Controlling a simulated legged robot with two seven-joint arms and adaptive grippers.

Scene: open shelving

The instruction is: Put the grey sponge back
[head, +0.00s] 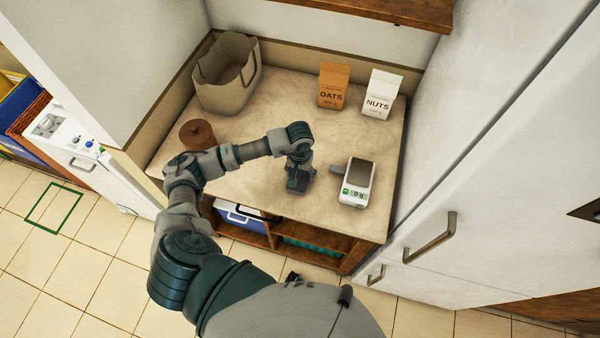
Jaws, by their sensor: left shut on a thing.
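My left gripper (297,183) reaches over the middle of the counter and points down, left of the kitchen scale. It is shut on a small dark grey thing, which I take as the grey sponge; the fingers hide most of it and blend with it. I cannot tell whether it touches the counter. A small dark grey patch (338,169) shows against the left side of the scale; I cannot tell whether it is an object or a shadow. My right gripper is not in view.
A white kitchen scale (355,194) stands near the counter's right front. An orange oats carton (333,86) and a white nuts carton (378,94) stand at the back. A beige bag (226,78) and a brown round pot (197,135) are at left. The counter's middle (285,100) is clear.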

